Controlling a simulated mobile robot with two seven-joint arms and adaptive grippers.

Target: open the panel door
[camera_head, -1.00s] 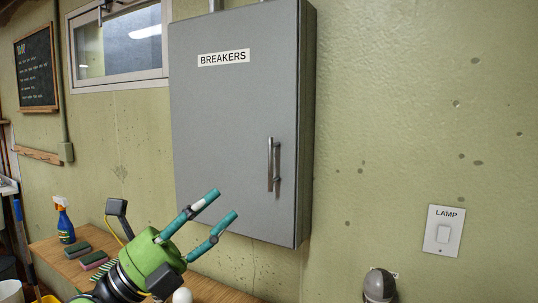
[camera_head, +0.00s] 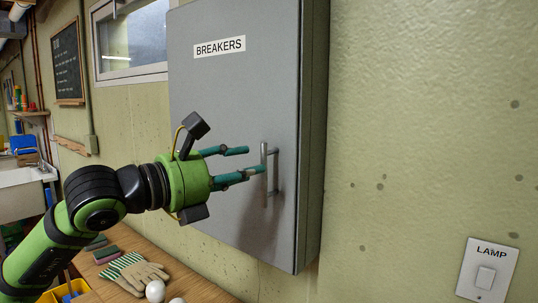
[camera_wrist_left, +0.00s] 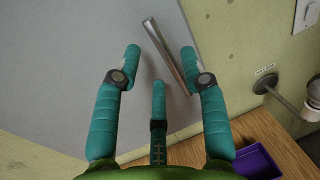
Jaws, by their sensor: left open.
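The panel door (camera_head: 225,95) is the grey front of a wall cabinet labelled BREAKERS, and it is shut. Its upright metal bar handle (camera_head: 264,178) is near the door's right edge. My left gripper (camera_head: 255,160) is open at the handle, its teal fingertips close to the bar from the left. In the left wrist view the handle (camera_wrist_left: 163,48) runs aslant between the two outer fingers of my gripper (camera_wrist_left: 160,52), with a third finger below. I cannot tell whether a finger touches the bar. My right gripper is not in view.
A wooden bench (camera_head: 195,286) below holds work gloves (camera_head: 138,273), sponges and white round things. A LAMP switch (camera_head: 487,271) is on the wall at right. The left wrist view shows a purple bin (camera_wrist_left: 257,163) and a wall fixture (camera_wrist_left: 266,84). The wall right of the cabinet is mostly clear.

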